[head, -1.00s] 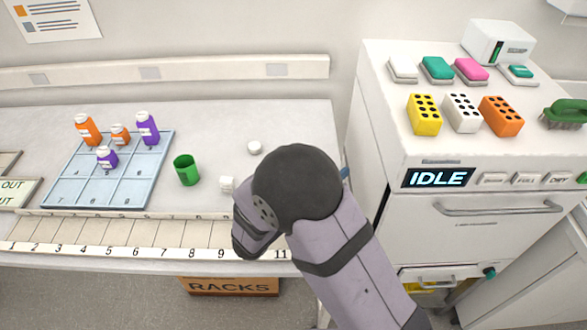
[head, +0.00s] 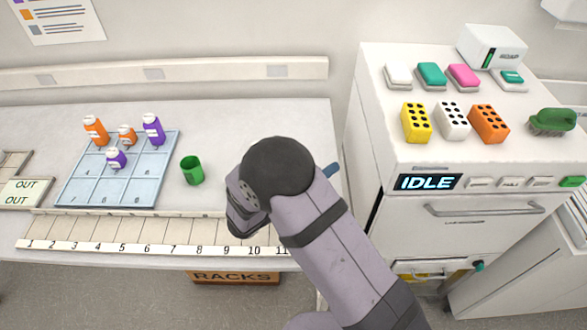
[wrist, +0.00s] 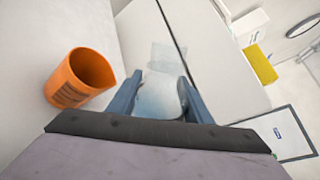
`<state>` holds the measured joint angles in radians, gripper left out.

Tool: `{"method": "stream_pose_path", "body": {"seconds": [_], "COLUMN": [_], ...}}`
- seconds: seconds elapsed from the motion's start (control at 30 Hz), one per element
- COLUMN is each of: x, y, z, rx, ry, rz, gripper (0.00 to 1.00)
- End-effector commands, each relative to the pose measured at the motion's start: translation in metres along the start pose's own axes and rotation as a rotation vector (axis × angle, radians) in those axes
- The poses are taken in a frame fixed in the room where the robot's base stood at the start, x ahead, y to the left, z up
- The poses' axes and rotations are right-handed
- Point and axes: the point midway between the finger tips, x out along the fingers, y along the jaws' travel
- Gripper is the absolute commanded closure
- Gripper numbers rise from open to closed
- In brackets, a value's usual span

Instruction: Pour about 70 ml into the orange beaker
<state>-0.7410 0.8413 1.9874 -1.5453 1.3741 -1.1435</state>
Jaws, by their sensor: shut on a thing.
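The orange beaker (wrist: 78,80) shows in the wrist view, to the left of my fingers and apart from them. I see into its open mouth, but cannot tell what is inside. In the head view it is not visible. My gripper (wrist: 160,88) is shut on a pale, translucent container (wrist: 158,101) between its blue-grey fingers. The liquid level in it cannot be made out. In the head view my dark wrist hides the held container, and only a bit of blue finger shows to its right.
A green beaker (head: 192,171) stands left of my arm. A blue gridded tray (head: 88,191) holds orange and purple bottles. A machine reading IDLE (head: 428,182) stands at right, with coloured blocks and sponges on top. A numbered rack strip (head: 140,248) runs along the bench front.

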Motion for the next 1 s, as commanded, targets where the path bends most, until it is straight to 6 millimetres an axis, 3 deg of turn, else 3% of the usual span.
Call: {"method": "stream_pose_path", "body": {"seconds": [0.5,1.0], "x": [-0.002,-0.001], "y": [-0.006,-0.004], "z": [-0.006,-0.01], "rx": [-0.277,-0.405], "ry": [0.075,0.109], "rz": [0.0,-0.001], "gripper": [0.82,0.82]}}
